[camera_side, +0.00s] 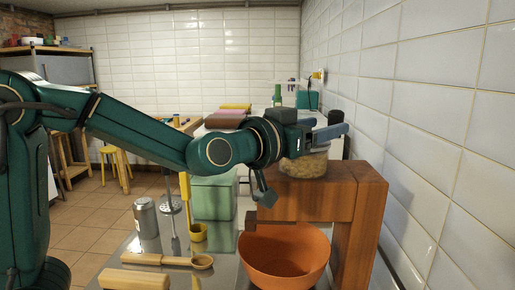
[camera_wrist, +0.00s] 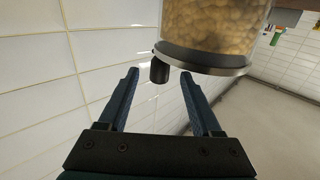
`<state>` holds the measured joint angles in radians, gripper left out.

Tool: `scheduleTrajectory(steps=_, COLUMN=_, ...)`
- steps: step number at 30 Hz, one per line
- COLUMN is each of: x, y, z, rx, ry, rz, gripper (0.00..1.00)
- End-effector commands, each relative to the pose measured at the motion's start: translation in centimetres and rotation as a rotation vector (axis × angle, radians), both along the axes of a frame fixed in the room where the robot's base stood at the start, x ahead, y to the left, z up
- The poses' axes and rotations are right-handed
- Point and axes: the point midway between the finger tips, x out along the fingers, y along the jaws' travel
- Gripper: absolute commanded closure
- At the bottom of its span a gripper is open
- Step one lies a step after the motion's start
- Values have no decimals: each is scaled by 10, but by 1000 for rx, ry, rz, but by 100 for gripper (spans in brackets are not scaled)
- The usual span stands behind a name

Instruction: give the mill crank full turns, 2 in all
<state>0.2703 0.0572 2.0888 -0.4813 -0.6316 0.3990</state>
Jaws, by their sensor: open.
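The mill has a wooden frame (camera_side: 362,215) with a round glass jar (camera_side: 305,164) of pale round pieces on top. In the wrist view the jar (camera_wrist: 215,28) has a metal rim (camera_wrist: 205,60), and a short dark crank knob (camera_wrist: 160,71) stands at its left edge. My gripper (camera_side: 340,130) is above and beside the jar. In the wrist view my gripper (camera_wrist: 160,76) is open, its two blue fingers apart. The knob appears between the fingertips; I cannot tell whether it is touched. The crank arm is not clearly seen.
An orange bowl (camera_side: 285,258) stands under the wooden frame. A white tiled wall (camera_side: 440,120) is close on the right.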

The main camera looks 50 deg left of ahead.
Motion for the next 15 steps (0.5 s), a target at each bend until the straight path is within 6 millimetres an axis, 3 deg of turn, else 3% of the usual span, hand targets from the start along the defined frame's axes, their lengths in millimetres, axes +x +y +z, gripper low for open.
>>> scheduleTrajectory(steps=15, x=46, y=1, z=0, rx=0, ry=1, rz=1, gripper=34)
